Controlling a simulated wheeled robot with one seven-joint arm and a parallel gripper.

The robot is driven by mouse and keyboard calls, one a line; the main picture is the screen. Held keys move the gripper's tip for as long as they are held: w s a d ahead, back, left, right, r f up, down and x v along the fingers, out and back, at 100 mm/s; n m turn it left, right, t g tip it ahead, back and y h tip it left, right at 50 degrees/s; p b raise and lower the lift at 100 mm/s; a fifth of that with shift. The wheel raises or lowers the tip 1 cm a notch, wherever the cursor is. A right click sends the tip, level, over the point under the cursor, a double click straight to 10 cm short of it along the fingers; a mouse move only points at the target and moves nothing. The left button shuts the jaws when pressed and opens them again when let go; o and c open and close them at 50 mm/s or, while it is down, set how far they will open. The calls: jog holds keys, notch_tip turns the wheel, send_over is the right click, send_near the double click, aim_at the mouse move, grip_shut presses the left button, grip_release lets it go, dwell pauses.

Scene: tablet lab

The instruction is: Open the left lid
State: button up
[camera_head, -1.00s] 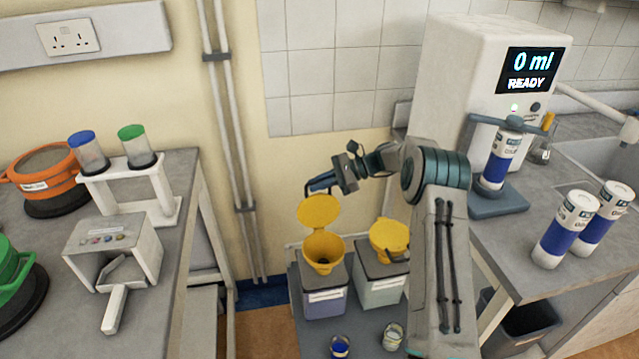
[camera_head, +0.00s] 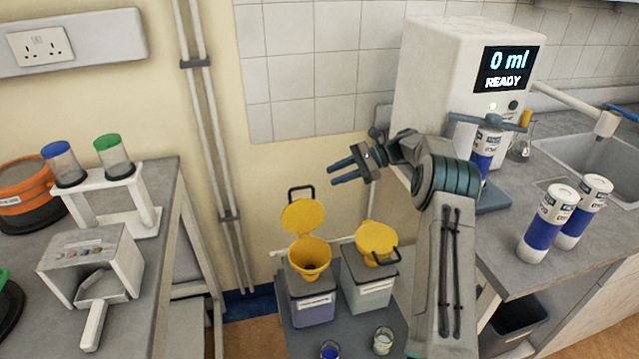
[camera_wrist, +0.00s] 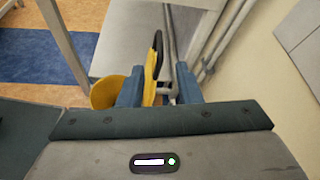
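The left lid (camera_head: 302,216) is yellow with a black loop handle (camera_head: 300,192). It stands raised, tilted back above the yellow funnel (camera_head: 310,257) on the left bin (camera_head: 313,309), whose mouth is uncovered. My gripper (camera_head: 331,174) is open and empty, above and to the right of the lid, apart from its handle. In the wrist view, the lid (camera_wrist: 150,86) shows edge-on behind the gap between my fingers (camera_wrist: 158,84), with part of the funnel (camera_wrist: 104,93) at the left. The right lid (camera_head: 377,238) lies closed on the right bin (camera_head: 366,294).
Two small jars, one blue (camera_head: 330,350) and one pale (camera_head: 382,341), stand in front of the bins. A white dispenser (camera_head: 440,75) and white-blue bottles (camera_head: 548,223) stand on the right counter. A white rack (camera_head: 120,195) stands on the left bench. The wall is close behind the bins.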

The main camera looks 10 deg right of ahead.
jog(key=shift+v, duration=1.45)
jog(key=shift+a+r, duration=0.1)
jog(key=s+a+r+n+h, duration=0.3)
jog(key=s+a+r+h, duration=0.1)
jog(key=s, duration=0.5)
jog(key=s+a+r+n+h, duration=0.3)
jog(key=s+r+h, duration=0.1)
jog(key=s, duration=0.4)
jog(key=s+d+f+n+t+h, duration=0.1)
jog(key=s+n, duration=0.3)
jog(key=s, duration=0.8)
jog(key=s+d+f+n+t+h, duration=0.1)
jog(key=s+n+h, duration=0.3)
jog(key=s, duration=0.8)
jog(key=shift+d+f+n+t+h, duration=0.3)
jog(key=shift+d+f+t, duration=0.1)
jog(key=shift+d+t, duration=0.15)
